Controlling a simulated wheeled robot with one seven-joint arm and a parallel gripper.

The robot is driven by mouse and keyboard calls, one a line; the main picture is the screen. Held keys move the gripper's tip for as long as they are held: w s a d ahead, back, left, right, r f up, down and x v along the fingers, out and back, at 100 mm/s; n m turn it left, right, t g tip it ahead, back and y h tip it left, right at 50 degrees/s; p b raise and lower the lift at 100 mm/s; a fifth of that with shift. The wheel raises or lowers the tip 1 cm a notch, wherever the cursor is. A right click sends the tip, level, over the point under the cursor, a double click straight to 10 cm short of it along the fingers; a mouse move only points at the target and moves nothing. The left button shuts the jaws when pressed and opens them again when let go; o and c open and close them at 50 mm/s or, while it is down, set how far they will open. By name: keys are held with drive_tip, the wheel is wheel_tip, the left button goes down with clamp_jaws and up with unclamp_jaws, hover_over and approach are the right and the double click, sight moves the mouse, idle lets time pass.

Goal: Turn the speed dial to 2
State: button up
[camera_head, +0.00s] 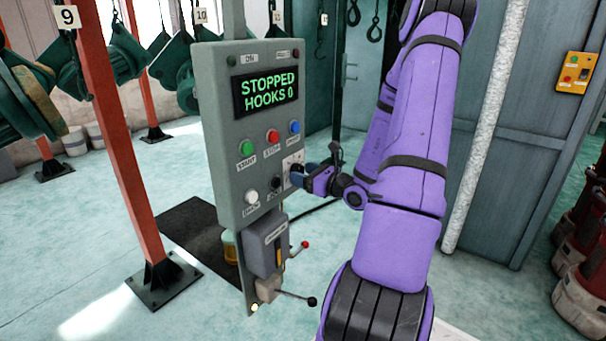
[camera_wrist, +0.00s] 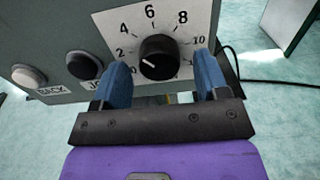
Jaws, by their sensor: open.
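The speed dial (camera_wrist: 158,57) is a black round knob on a white scale plate (camera_wrist: 112,22), with 2, 4, 6, 8 and 10 readable. Its white pointer line is directed left and slightly up, roughly toward the 2 side; I cannot tell its exact reading. My gripper (camera_wrist: 163,70) is open, its two blue fingers on either side of the knob with gaps visible. The left finger covers part of the scale's low end. In the head view my gripper (camera_head: 308,178) is at the panel's right edge and hides most of the dial.
The grey control panel (camera_head: 226,150) has a display (camera_head: 267,91) reading STOPPED, HOOKS 0. Green, red and blue buttons sit above the dial; a white button (camera_wrist: 29,76) and a black knob (camera_wrist: 83,65) are left of it. A lever box (camera_head: 262,248) hangs below. An orange post (camera_head: 108,130) stands left.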

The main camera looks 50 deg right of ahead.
drive_tip(key=shift+w, duration=0.3)
drive_tip(key=c, duration=0.9)
drive_tip(key=shift+n, duration=0.3)
drive_tip(key=shift+n, duration=3.8)
